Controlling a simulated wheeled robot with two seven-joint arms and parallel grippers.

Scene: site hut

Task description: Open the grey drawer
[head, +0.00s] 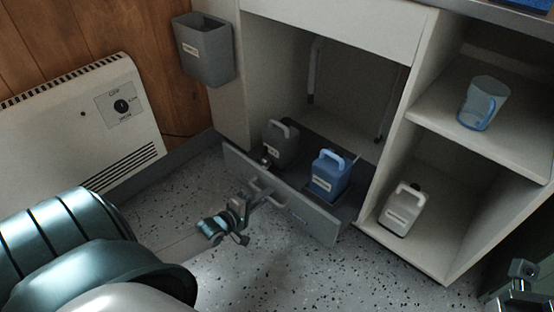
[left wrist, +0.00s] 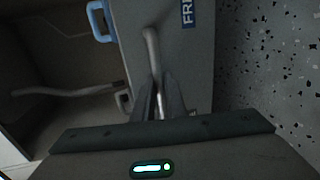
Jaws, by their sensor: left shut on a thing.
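The grey drawer (head: 310,213) is low in the white cabinet, and its front stands out from the opening. A grey jug (head: 280,146) and a blue jug (head: 329,174) stand behind its front. My left gripper (head: 246,204) is at the outer face of the drawer front, shut on the bar handle (head: 264,186). In the left wrist view the handle (left wrist: 151,45) runs down between the fingers (left wrist: 160,106), and the drawer front (left wrist: 185,65) carries a blue label. My right gripper (head: 524,282) shows only in part at the lower right; its jaws are unclear.
A white jug (head: 403,208) stands on the lower right shelf, and a clear blue pitcher (head: 480,103) on the shelf above. A grey bin (head: 204,50) hangs on the cabinet side. A white heater (head: 85,125) is at the left. The speckled floor (head: 270,270) before the drawer is clear.

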